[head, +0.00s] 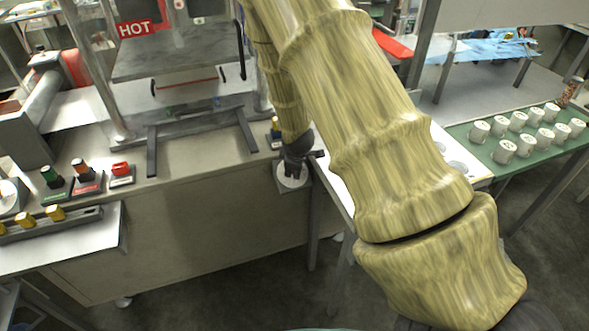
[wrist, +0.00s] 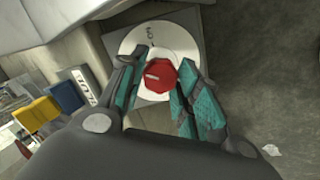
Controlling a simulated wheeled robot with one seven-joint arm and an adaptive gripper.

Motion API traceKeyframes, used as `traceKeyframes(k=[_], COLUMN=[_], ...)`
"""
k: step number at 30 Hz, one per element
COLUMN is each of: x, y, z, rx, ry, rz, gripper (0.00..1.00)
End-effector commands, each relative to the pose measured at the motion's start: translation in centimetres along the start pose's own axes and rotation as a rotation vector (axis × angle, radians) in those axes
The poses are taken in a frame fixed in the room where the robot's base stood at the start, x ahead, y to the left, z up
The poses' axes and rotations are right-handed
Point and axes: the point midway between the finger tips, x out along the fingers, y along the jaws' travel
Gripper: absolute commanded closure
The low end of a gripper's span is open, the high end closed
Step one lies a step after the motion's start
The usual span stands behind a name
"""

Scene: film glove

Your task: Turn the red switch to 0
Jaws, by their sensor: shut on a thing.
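The red switch (wrist: 160,76) is a faceted knob with a short white mark, on a round white dial (wrist: 182,36) set on a grey plate. In the head view, my gripper (head: 292,160) reaches down to the white dial (head: 291,181) at the right end of the machine. There the gripper hides the red knob, and no 0 is readable.
A blue block (wrist: 66,96) and a yellow block (wrist: 37,113) sit left of the dial in the wrist view. In the head view, a red button (head: 121,169) stands on the counter at left. White mugs (head: 503,151) stand on a green mat at right.

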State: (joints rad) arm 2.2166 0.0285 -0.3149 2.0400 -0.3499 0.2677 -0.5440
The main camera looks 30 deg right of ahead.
Motion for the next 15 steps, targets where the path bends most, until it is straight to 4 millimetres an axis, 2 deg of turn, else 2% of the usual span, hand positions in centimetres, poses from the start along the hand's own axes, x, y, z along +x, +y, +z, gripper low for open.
traceKeyframes(k=[15], x=[0.13], y=[-0.22], z=[0.01], rx=[-0.425], ry=[-0.001], rz=[0.056], gripper=[0.91])
